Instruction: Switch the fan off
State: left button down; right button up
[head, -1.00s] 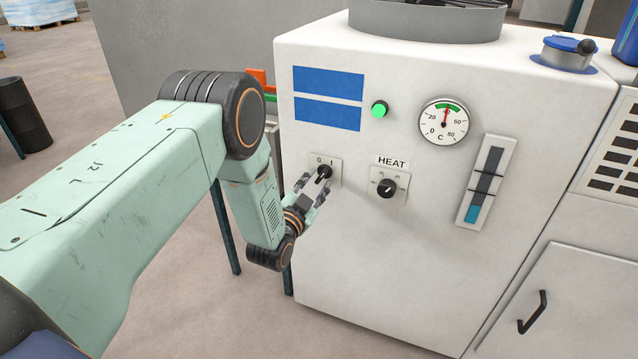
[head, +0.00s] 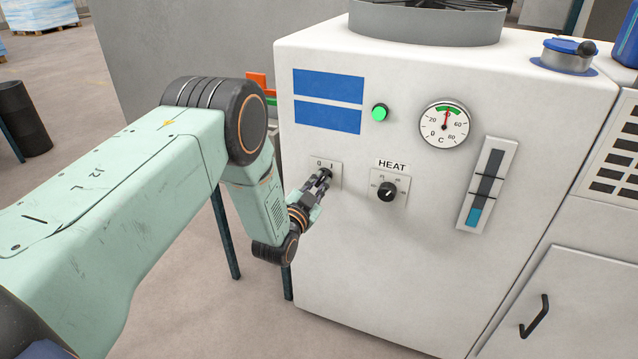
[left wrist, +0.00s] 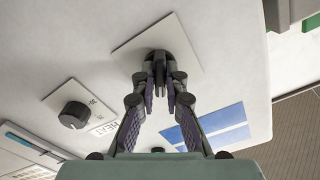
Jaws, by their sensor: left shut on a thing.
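The fan switch is a dark rotary knob on a pale plate (head: 333,165) marked 0 and I, on the front of the white cabinet (head: 400,260). My left gripper (head: 325,177) is at this plate with its fingers closed together on the knob. In the left wrist view the fingers (left wrist: 160,82) pinch the dark switch knob (left wrist: 152,62) in the middle of its plate (left wrist: 186,38). The fingers hide much of the knob, so its setting is hard to read. A lamp (head: 380,111) above is lit green. My right gripper is not in view.
The HEAT knob (head: 387,191) sits just right of the switch. A gauge (head: 444,123), a level indicator (head: 487,183) and a door handle (head: 534,315) are further right. The round fan housing (head: 428,22) is on top of the cabinet.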

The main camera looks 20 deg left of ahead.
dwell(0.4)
pick_arm(q)
jog(key=n, duration=1.1)
jog(key=shift+n, duration=0.4)
dwell(0.4)
jog(key=shift+f, duration=0.1)
jog(key=c, duration=1.4)
grip_release()
jog(key=s, duration=1.2)
